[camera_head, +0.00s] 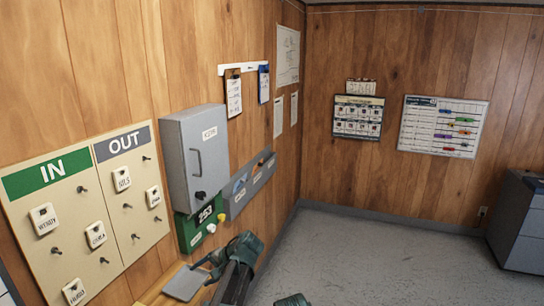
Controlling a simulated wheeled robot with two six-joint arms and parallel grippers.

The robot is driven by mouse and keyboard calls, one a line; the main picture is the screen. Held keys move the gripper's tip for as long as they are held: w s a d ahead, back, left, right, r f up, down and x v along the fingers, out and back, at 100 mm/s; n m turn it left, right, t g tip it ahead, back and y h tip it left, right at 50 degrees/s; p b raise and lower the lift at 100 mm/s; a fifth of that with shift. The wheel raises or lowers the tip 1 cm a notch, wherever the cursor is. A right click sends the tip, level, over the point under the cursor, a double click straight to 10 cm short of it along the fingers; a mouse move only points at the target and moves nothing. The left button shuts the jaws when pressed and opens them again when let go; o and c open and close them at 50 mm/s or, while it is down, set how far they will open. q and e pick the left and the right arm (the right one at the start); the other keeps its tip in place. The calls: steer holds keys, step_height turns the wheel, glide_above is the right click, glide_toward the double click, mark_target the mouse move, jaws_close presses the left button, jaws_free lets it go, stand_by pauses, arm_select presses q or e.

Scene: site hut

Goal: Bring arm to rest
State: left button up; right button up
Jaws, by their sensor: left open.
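My left gripper (208,269) is low in the head view, left of centre, at the end of my dark green and black arm. It is open, with its fingers pointing left toward the wall. I see nothing between the fingers. A flat grey plate (184,284) lies just below and left of the fingers, on a light wooden surface (155,292); I cannot tell whether they touch. A small dark green part shows at the bottom edge, probably mine. My right gripper is not in view.
A grey key cabinet (194,157), a green box (196,231) and a grey wall rack (250,184) are on the left wall near the gripper. An IN/OUT tag board (84,208) hangs left. The grey floor (380,258) is clear; a grey cabinet (519,226) stands right.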

arm_select(q)
steer(key=s+d+f+n+g+h, duration=0.1)
steer(key=s+d+f+n+h, duration=0.2)
steer(key=s, duration=0.7)
steer(key=s+d+f+h, duration=0.2)
steer(key=s+f+h, duration=0.3)
steer(key=s, duration=0.4)
steer(key=s+d+m, duration=0.1)
steer(key=s+d, duration=0.2)
steer(key=d, duration=0.3)
steer(key=s+d+r+m+g, duration=0.1)
steer(key=s+d+m, duration=0.1)
steer(key=d, duration=0.3)
steer(key=shift+s+d, duration=0.4)
steer(key=shift+s, duration=0.35)
steer(key=shift+r, duration=0.1)
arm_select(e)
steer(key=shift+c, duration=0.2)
